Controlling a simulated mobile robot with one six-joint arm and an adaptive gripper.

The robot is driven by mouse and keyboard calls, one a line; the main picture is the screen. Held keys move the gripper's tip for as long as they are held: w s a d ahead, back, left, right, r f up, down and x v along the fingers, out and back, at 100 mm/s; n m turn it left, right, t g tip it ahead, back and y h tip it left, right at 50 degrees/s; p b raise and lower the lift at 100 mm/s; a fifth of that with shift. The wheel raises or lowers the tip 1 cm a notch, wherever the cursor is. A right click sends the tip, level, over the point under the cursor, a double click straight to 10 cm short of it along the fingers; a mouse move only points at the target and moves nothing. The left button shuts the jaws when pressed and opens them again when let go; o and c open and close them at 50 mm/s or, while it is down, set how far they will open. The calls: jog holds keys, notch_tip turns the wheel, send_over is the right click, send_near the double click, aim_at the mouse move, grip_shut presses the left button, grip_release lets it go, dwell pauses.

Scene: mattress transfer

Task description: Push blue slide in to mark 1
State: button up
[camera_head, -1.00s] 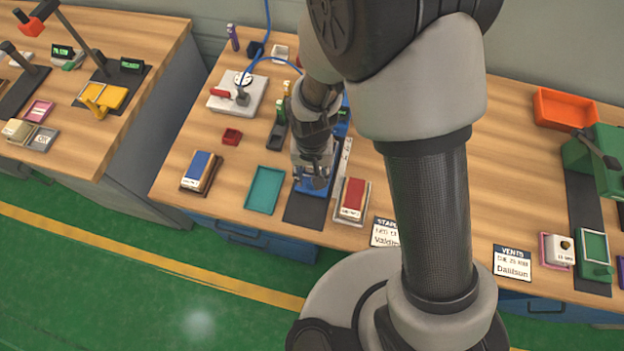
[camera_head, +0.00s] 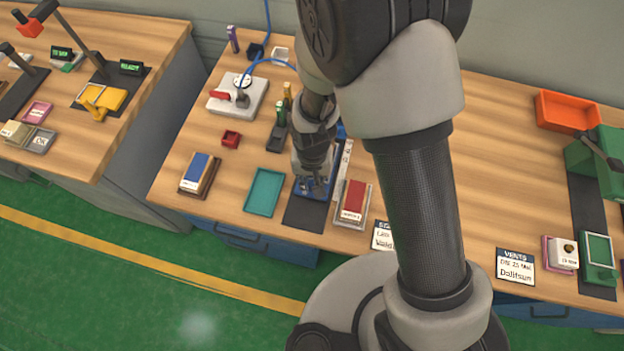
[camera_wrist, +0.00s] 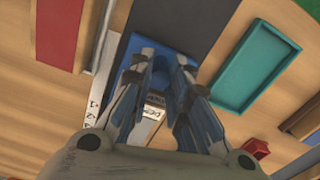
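The blue slide (camera_head: 302,187) sits on a dark rail (camera_head: 304,213) near the front of the middle bench. In the wrist view the blue slide (camera_wrist: 162,50) shows between and beyond my fingers, with a rounded blue part between the tips. My gripper (camera_head: 318,187) is over the slide, pointing down. In the wrist view my gripper (camera_wrist: 160,68) has its two fingers apart; contact with the slide cannot be made out. My arm hides the rail's far part.
A teal tray (camera_head: 264,192) lies left of the rail. A red-topped block in a tray (camera_head: 354,200) stands close on the right. A blue-topped block (camera_head: 197,172), a small red box (camera_head: 231,139) and a white switch plate (camera_head: 239,96) are further left.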

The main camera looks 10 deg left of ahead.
grip_shut()
